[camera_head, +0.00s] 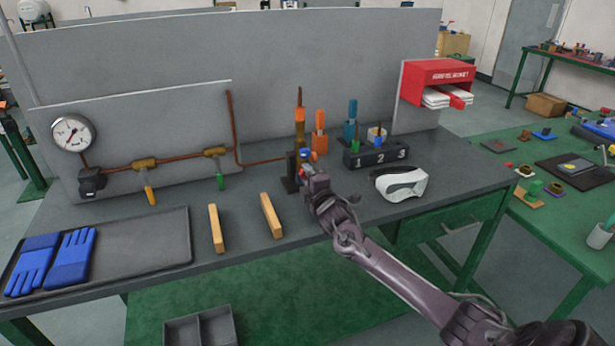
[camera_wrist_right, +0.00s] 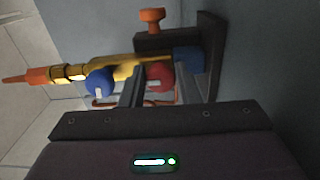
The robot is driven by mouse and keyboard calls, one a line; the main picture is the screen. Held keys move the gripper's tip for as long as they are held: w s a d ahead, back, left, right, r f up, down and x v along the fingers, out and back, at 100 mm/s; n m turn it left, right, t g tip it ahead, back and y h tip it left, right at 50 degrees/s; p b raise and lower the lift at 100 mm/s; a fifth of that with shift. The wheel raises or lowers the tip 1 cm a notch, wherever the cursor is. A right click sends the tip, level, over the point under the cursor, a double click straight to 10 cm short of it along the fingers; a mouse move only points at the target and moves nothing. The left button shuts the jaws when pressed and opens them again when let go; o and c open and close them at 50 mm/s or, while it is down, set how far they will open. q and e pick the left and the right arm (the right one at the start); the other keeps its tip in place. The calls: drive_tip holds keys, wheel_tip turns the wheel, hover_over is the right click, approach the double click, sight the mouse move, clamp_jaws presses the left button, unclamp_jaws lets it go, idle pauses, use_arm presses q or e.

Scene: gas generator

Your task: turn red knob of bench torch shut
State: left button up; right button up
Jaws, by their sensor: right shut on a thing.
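The bench torch (camera_head: 300,122) stands upright in a dark holder at the back of the bench. In the right wrist view it lies sideways, with a brass body (camera_wrist_right: 125,67) and an orange tip to the left. Its red knob (camera_wrist_right: 160,75) is between the two fingers of my right gripper (camera_wrist_right: 158,82), which is shut on it. A blue knob (camera_wrist_right: 99,82) is just left of the fingers. In the head view my right gripper (camera_head: 306,172) is at the torch's base and hides part of it. My left gripper is not in view.
White goggles (camera_head: 400,184) and a black numbered block (camera_head: 377,155) stand right of my gripper. Two wooden bars (camera_head: 271,215) lie in front on the left. A gas pipe with a gauge (camera_head: 73,133) and blue gloves (camera_head: 70,262) on a tray are farther left.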

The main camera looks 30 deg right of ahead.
drive_tip(key=shift+f, duration=0.1)
drive_tip(key=o, duration=0.9)
drive_tip(key=shift+o, duration=0.2)
drive_tip(key=shift+v, duration=3.9)
